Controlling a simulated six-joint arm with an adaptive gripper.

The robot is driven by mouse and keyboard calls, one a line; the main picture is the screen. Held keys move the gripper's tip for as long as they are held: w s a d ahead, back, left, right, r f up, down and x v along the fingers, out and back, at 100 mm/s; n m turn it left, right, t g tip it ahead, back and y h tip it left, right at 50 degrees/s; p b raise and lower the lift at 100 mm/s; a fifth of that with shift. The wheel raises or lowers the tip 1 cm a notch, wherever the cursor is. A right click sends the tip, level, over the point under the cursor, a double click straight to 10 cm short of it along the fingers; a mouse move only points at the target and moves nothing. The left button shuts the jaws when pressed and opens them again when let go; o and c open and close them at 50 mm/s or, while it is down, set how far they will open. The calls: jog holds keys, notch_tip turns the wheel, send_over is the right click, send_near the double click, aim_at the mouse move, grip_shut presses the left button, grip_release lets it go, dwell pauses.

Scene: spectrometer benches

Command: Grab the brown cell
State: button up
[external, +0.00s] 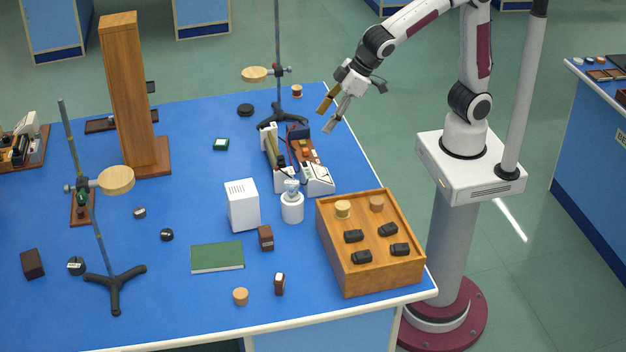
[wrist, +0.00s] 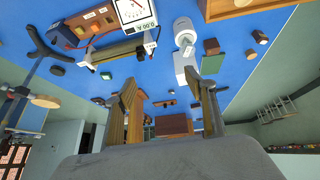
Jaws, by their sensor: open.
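I cannot tell for sure which piece is the brown cell. A small brown block (external: 265,237) stands on the blue table beside the green book, and a brown block shows in the wrist view (wrist: 211,46). A smaller brown piece with a pale top face (external: 279,284) stands nearer the front edge. A dark brown block (external: 32,264) stands at the far left. My gripper (external: 330,114) is open and empty, in the air above the table's right edge, well apart from all of these. Its two spread fingers show in the wrist view (wrist: 168,92).
A wooden box (external: 370,278) with black pieces and round discs stands at the right front. A white instrument (external: 318,180), white box (external: 242,205) and white jar (external: 292,208) stand mid-table. Stands with rods (external: 278,40) and a tall wooden column (external: 128,90) rise as obstacles. The green book (external: 217,257) lies flat.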

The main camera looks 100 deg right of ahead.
jog(key=w+a+f, duration=0.2)
jog(key=w, duration=0.1)
jog(key=w+a+f, duration=0.2)
jog(key=w+f, duration=0.1)
jog(key=w+a+f, duration=0.2)
jog(key=w, duration=0.2)
jog(key=shift+a+f, duration=0.2)
jog(key=shift+a, duration=0.1)
jog(key=y, duration=0.1)
send_near(269, 230)
jog(key=s+x, duration=0.1)
jog(key=x, duration=0.3)
jog(key=shift+w+d+f+n, duration=0.15)
jog(key=shift+d+f+n, duration=0.05)
jog(key=shift+d+n, duration=0.2)
jog(key=shift+f, duration=0.1)
jog(key=shift+x, duration=1.1)
jog(key=shift+w+f, duration=0.1)
jog(key=shift+w, duration=0.1)
jog(key=shift+a, duration=0.1)
jog(key=shift+w+a+f, duration=0.25)
jog(key=shift+w+f, duration=0.75)
jog(key=shift+x, duration=1.1)
